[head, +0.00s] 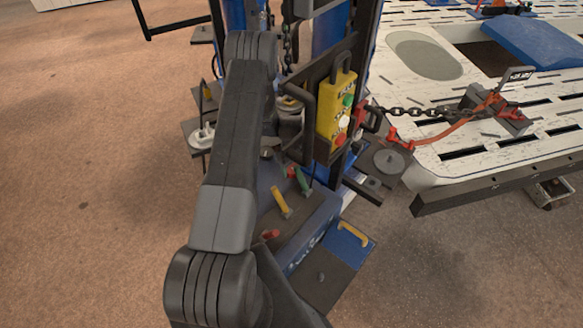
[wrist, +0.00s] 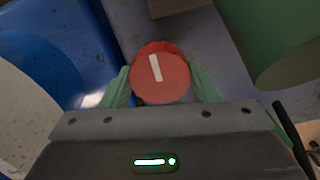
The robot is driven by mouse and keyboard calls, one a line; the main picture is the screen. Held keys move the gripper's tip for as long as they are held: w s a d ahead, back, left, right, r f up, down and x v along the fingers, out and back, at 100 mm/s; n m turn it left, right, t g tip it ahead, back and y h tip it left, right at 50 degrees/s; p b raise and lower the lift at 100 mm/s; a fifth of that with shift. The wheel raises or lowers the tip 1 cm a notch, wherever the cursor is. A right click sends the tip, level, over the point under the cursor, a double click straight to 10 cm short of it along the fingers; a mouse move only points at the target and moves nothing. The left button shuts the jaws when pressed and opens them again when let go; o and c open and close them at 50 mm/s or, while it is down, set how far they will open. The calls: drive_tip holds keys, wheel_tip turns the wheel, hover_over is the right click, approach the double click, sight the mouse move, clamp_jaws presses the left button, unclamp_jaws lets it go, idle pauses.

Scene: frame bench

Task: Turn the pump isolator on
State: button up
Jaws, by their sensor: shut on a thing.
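The pump isolator shows in the wrist view as a round red knob (wrist: 172,84) with a white bar on its face. The bar stands near upright in the picture, its top leaning a little left. My gripper (wrist: 161,87) has a green fingertip on each side of the knob and is shut on it. In the head view my arm covers much of the area, and I cannot make out the gripper or its hold there.
A large green rounded thing (wrist: 284,42) is close on the right in the wrist view. In the head view, a yellow-handled lever (head: 281,202) and a green-handled lever (head: 303,180) stand near my arm. A yellow button box (head: 336,110) hangs above, beside a chain (head: 420,113).

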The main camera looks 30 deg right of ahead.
drive_tip(key=shift+f+b, duration=0.15)
drive_tip(key=shift+b, duration=0.15)
drive_tip(key=m+b, duration=0.2)
drive_tip(key=b, duration=0.2)
drive_tip(key=shift+f+m, duration=0.2)
drive_tip(key=shift+m, duration=0.2)
drive_tip(key=m+b, duration=0.4)
drive_tip(key=b, duration=0.2)
drive_tip(key=shift+r, duration=0.1)
drive_tip(key=m+b, duration=0.3)
drive_tip(key=m, duration=0.2)
drive_tip(key=shift+r+b, duration=0.1)
drive_tip(key=shift+b, duration=0.2)
drive_tip(key=shift+d+r+m+b, duration=0.1)
drive_tip(key=shift+r+m+b, duration=0.1)
drive_tip(key=shift+m+b, duration=1.5)
drive_tip(key=shift+m+p, duration=0.55)
drive_tip(key=shift+m, duration=0.05)
